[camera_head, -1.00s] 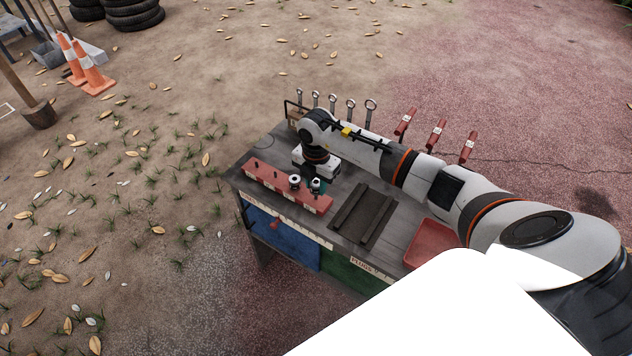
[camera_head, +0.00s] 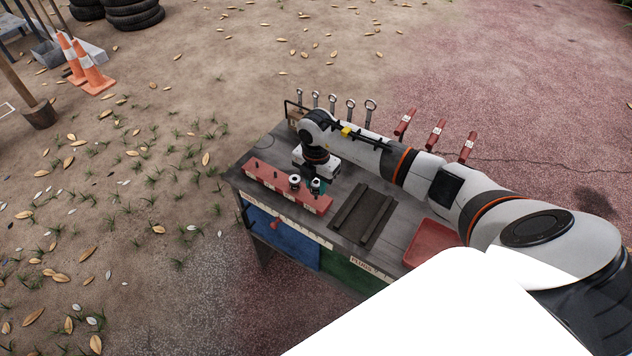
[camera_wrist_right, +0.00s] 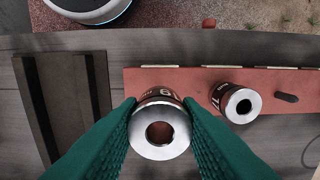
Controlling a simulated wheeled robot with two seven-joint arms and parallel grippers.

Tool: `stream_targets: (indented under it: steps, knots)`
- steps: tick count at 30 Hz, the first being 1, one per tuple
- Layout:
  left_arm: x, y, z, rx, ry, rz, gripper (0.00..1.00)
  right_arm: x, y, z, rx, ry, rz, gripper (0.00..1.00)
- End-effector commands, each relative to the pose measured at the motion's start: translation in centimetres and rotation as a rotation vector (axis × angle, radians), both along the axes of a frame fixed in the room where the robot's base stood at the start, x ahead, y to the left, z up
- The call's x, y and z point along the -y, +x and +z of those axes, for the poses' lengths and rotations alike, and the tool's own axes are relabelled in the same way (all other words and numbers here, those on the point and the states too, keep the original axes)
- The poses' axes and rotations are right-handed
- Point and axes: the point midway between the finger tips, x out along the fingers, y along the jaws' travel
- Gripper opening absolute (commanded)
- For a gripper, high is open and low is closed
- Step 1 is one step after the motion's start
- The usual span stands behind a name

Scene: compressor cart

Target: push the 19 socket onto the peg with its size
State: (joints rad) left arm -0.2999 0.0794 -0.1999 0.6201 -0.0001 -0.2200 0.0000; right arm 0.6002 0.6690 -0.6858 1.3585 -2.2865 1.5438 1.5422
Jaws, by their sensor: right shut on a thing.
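My right gripper (camera_wrist_right: 160,125) has green fingers and is shut on a metal socket (camera_wrist_right: 160,132) with a dark red label band. The band's number is only partly readable. In the head view this socket (camera_head: 316,186) is at the right part of the red peg rail (camera_head: 262,172). Whether it is around a peg or above one, I cannot tell. Another socket (camera_wrist_right: 237,102) stands on the rail beside it; it also shows in the head view (camera_head: 295,181). A bare dark peg (camera_wrist_right: 287,97) sticks up farther along the rail. My left gripper is not in view.
The rail lies along the front edge of the grey cart top (camera_head: 290,220). A dark grooved block (camera_head: 364,216) and a red tray (camera_head: 430,243) are to its right. Several wrenches (camera_head: 350,108) stand upright at the back.

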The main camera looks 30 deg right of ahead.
Motion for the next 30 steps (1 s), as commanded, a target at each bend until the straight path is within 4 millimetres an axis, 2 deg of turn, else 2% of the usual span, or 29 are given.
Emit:
stream_targets:
  steps: [22,30]
  knots:
    - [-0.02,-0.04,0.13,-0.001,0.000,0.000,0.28,0.01,0.02,-0.03,0.001,0.000,0.000,0.06]
    - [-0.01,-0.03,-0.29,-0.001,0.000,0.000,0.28,0.01,0.00,-0.62,0.000,0.000,0.000,0.06]
